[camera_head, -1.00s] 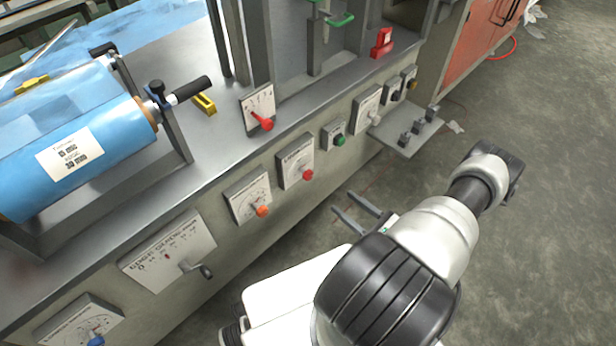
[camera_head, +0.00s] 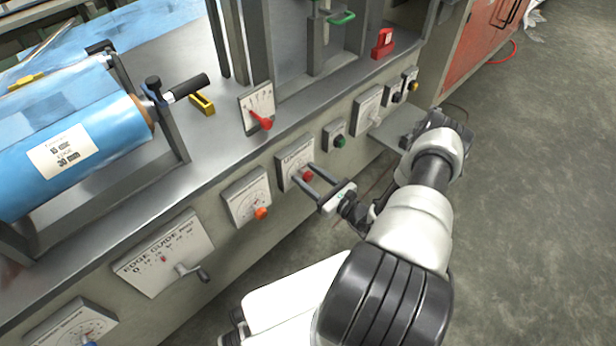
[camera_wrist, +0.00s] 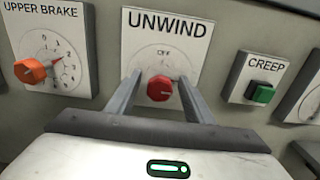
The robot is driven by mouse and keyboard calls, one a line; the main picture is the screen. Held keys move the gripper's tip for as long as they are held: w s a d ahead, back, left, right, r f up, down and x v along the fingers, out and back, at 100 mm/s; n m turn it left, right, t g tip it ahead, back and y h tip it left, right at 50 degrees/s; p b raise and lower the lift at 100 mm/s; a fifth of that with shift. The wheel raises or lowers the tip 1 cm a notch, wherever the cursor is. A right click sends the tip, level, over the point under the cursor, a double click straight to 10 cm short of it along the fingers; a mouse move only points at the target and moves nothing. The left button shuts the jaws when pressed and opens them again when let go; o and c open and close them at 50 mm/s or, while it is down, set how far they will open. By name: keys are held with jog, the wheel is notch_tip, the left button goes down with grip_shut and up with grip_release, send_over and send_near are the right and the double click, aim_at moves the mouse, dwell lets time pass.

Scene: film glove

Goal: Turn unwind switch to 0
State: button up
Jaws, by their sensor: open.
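The unwind switch is a red knob (camera_wrist: 160,88) on a white panel (camera_wrist: 195,30) labelled UNWIND, with OFF marked at the top of its dial. In the head view the red knob (camera_head: 308,176) shows on the machine's front face. My gripper (camera_wrist: 160,82) is open, with one finger on each side of the red knob. In the head view my gripper (camera_head: 300,172) reaches the panel from the front right. I cannot tell whether the fingers touch the knob. The lower dial markings are hidden behind the knob and fingers.
The UPPER BRAKE panel with an orange knob (camera_wrist: 30,71) is to the left. The CREEP panel with a green button (camera_wrist: 262,93) is to the right. The edge guide crank (camera_head: 196,271) sticks out further left. A grey shelf (camera_head: 400,128) juts out at right, close to my arm.

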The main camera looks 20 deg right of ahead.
jog(key=c, duration=1.1)
jog(key=shift+o, duration=0.3)
jog(key=shift+n, duration=0.3)
jog(key=n, duration=0.3)
jog(key=n+p, duration=0.1)
jog(key=n, duration=0.3)
jog(key=shift+n, duration=0.4)
jog(key=n+p, duration=0.2)
jog(key=n, duration=0.3)
jog(key=shift+a, duration=0.1)
jog(key=shift+f+n+p, duration=0.15)
jog(key=shift+n+p, duration=0.45)
jog(key=shift+n, duration=1.6)
